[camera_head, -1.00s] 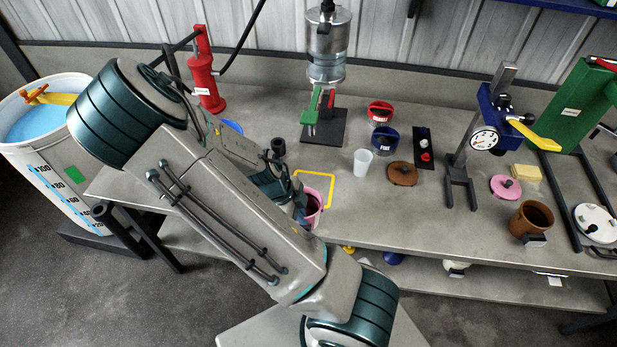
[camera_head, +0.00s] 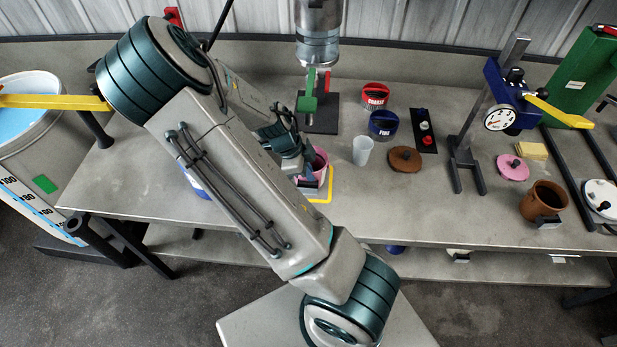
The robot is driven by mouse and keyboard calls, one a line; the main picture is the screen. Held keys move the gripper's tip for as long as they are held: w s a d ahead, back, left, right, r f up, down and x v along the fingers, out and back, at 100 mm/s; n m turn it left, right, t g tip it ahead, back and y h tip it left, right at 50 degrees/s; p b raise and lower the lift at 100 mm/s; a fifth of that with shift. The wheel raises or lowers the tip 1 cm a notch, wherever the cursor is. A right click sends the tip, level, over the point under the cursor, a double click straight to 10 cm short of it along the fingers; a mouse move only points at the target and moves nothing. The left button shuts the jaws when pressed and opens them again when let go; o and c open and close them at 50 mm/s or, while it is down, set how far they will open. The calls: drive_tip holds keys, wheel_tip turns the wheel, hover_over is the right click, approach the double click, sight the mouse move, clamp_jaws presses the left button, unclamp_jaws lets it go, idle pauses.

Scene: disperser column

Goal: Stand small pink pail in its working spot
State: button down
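The small pink pail (camera_head: 321,161) is at the middle of the bench, partly hidden behind my arm. Its open mouth and right side show. My gripper (camera_head: 304,170) is at the pail's left side and appears closed on it; the fingertips are mostly hidden. A yellow outline (camera_head: 331,183) is marked on the bench top, and the pail overlaps its far part in the picture. I cannot tell whether the pail touches the bench.
Right of the pail are a translucent cup (camera_head: 362,151), a brown lid (camera_head: 404,159), a blue tub (camera_head: 383,124), a red tub (camera_head: 375,95) and a switch panel (camera_head: 424,131). A gauge stand (camera_head: 462,150) and brown pot (camera_head: 543,202) are farther right. A large vat (camera_head: 35,150) stands left.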

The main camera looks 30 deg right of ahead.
drive_tip(key=shift+f, duration=0.65)
drive_tip(key=shift+f+b, duration=0.2)
drive_tip(key=shift+b, duration=0.15)
drive_tip(key=c, duration=1.7)
unclamp_jaws()
drive_tip(key=shift+r, duration=0.2)
